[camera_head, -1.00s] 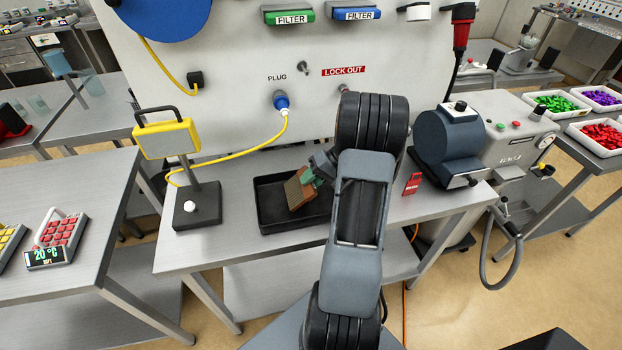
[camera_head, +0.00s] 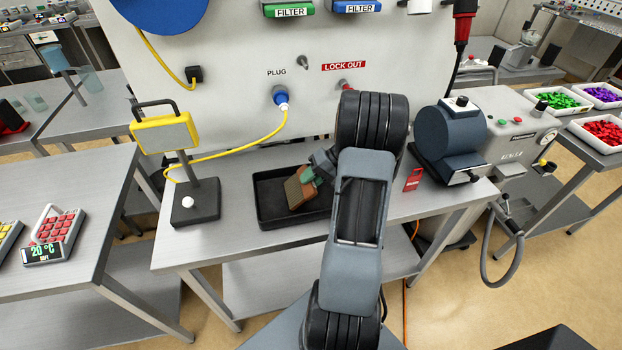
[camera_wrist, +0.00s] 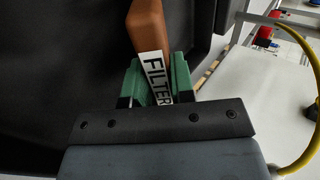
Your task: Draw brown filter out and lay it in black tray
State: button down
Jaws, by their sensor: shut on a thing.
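The brown filter (camera_head: 294,191) is held tilted over the black tray (camera_head: 262,207) on the metal table in the head view. My gripper (camera_head: 312,175) is shut on it, with green fingers on either side. In the wrist view the brown filter (camera_wrist: 148,28) carries a white "FILTER" label, and the green fingers of my gripper (camera_wrist: 155,82) close around its labelled end. The dark tray surface (camera_wrist: 60,60) lies behind it. I cannot tell whether the filter's lower end touches the tray floor. My arm hides the tray's right part.
A yellow-framed lamp-like stand (camera_head: 195,205) is left of the tray, with a yellow cable (camera_head: 240,153) running to the blue plug (camera_head: 281,97). A red tag (camera_head: 413,180) and a dark motor (camera_head: 450,138) are to the right. The white panel (camera_head: 230,80) rises behind.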

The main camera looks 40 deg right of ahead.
jog(key=shift+f, duration=0.2)
jog(key=c, duration=0.9)
grip_release()
jog(key=b+v, duration=0.2)
jog(key=v, duration=1.1)
jog(key=shift+s+d+r, duration=0.15)
jog(key=shift+d+r, duration=0.1)
jog(key=shift+d, duration=0.05)
